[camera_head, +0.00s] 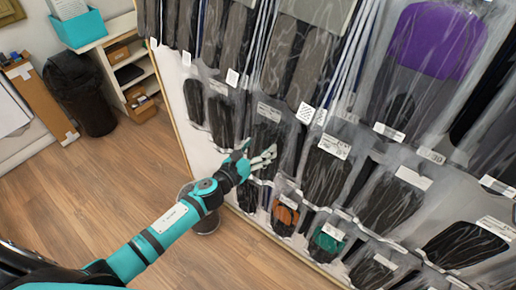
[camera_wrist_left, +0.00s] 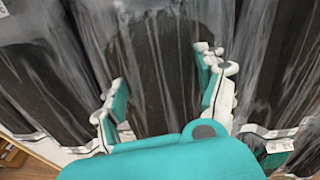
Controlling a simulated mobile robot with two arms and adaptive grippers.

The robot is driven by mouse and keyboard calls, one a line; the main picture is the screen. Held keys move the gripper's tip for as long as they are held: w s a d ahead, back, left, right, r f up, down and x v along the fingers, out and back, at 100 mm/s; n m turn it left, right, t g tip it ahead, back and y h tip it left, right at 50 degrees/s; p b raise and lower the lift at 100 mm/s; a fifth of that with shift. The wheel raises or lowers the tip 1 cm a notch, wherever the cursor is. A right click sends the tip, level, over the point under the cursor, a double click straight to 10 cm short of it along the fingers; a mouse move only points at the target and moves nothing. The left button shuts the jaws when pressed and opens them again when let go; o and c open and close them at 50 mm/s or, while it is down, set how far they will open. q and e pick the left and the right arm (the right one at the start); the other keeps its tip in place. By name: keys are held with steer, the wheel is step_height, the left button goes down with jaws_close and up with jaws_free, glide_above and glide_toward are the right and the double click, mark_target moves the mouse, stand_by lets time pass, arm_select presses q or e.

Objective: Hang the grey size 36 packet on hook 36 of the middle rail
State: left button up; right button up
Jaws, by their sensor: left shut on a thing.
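My left gripper (camera_head: 257,158) is at the middle-left of the display wall in the head view. Its teal and white fingers also show in the left wrist view (camera_wrist_left: 163,95), on either side of a clear packet with a dark grey insole (camera_wrist_left: 165,55). The gripper is shut on this grey packet, which hangs upright with a white label near its top in the head view (camera_head: 266,135). The size print is too small to read. The hook and middle rail behind it are hidden by packets. My right gripper is not in view.
Similar dark packets (camera_head: 221,118) hang close on both sides. Packets with orange (camera_head: 285,215) and green (camera_head: 327,240) insoles hang below, and a purple one (camera_head: 437,40) at upper right. A black bin (camera_head: 82,95) and shelf unit (camera_head: 128,75) stand at left.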

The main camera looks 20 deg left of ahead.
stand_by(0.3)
arm_select(q)
steer(key=o, duration=1.3)
steer(key=v, duration=1.2)
steer(key=s+a+f+n+g+y+b, duration=0.1)
steer(key=s+a+f+n+g+y, duration=0.15)
steer(key=f+n, duration=0.55)
steer(key=s+a+f+n+g+y+b, duration=0.15)
steer(key=s+f+n, duration=0.25)
steer(key=f, duration=0.9)
steer(key=s+a+f+n+g+y, duration=0.1)
steer(key=s+a+f+n+g, duration=0.2)
steer(key=f+n, duration=0.55)
steer(key=s+d+f+n+g, duration=0.1)
steer(key=s+f+n, duration=0.4)
steer(key=s, duration=0.5)
steer(key=s+d+f+n+g+b, duration=0.1)
steer(key=s+f+n+g, duration=0.3)
steer(key=s+f, duration=0.5)
steer(key=s+d+f+n+g, duration=0.2)
steer(key=s+f+n, duration=0.4)
steer(key=s, duration=0.5)
steer(key=shift+s+d+f+g+b, duration=0.1)
steer(key=shift+s+f+g+b, duration=0.1)
steer(key=shift+f, duration=0.25)
steer(key=shift+s+d+f+g+b, duration=0.1)
steer(key=shift+s+f+g, duration=0.1)
steer(key=shift+f, duration=0.25)
